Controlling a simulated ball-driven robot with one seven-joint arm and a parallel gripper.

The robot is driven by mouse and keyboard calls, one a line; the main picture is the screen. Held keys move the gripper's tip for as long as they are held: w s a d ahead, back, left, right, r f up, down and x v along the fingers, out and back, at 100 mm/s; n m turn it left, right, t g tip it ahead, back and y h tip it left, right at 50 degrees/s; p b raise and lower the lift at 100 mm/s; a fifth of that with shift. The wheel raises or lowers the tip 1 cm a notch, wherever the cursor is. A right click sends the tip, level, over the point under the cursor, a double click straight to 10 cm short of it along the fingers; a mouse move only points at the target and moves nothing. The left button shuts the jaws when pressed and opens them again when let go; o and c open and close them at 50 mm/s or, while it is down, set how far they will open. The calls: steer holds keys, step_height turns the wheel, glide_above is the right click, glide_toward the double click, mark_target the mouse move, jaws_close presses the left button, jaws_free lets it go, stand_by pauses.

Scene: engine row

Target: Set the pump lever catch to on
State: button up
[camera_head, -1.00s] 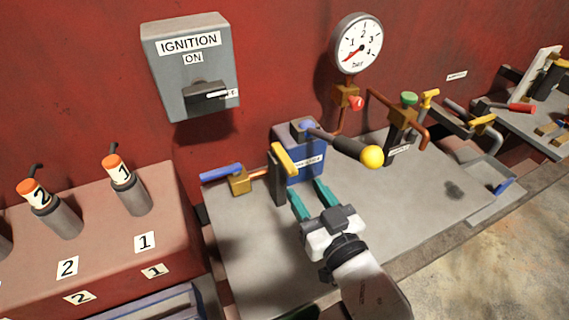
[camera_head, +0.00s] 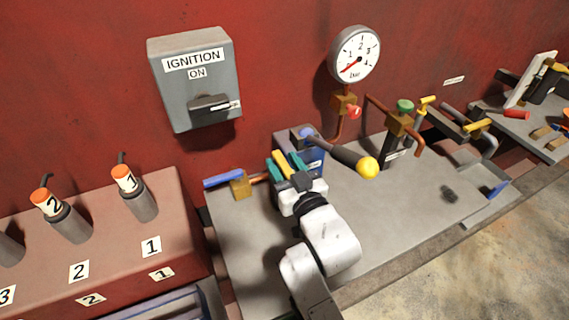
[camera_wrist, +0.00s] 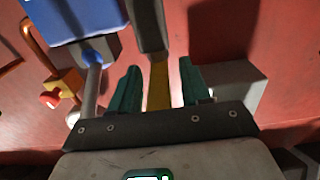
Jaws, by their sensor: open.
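The blue pump (camera_head: 313,157) stands on the grey bench, with its dark lever (camera_head: 345,154) reaching right to a yellow ball end (camera_head: 367,168). A yellow catch handle (camera_head: 282,162) is at the pump's left side. In the wrist view the yellow catch (camera_wrist: 158,85) extends from a dark post (camera_wrist: 147,25). My gripper (camera_head: 284,166) is open, with its teal fingers on either side of the yellow catch; whether they touch it is unclear. In the wrist view my gripper (camera_wrist: 160,88) shows a gap beside the catch. The pump body (camera_wrist: 65,18) is at upper left there.
A blue-handled valve (camera_head: 224,182) lies just left of my gripper. A pressure gauge (camera_head: 354,54) and a red-knobbed valve (camera_head: 354,112) are behind. A green-knobbed valve (camera_head: 404,106) is right. The ignition box (camera_head: 194,80) is on the wall. The bench front (camera_head: 370,235) is clear.

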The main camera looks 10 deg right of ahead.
steer(key=shift+c, duration=0.2)
jaws_close()
stand_by(0.4)
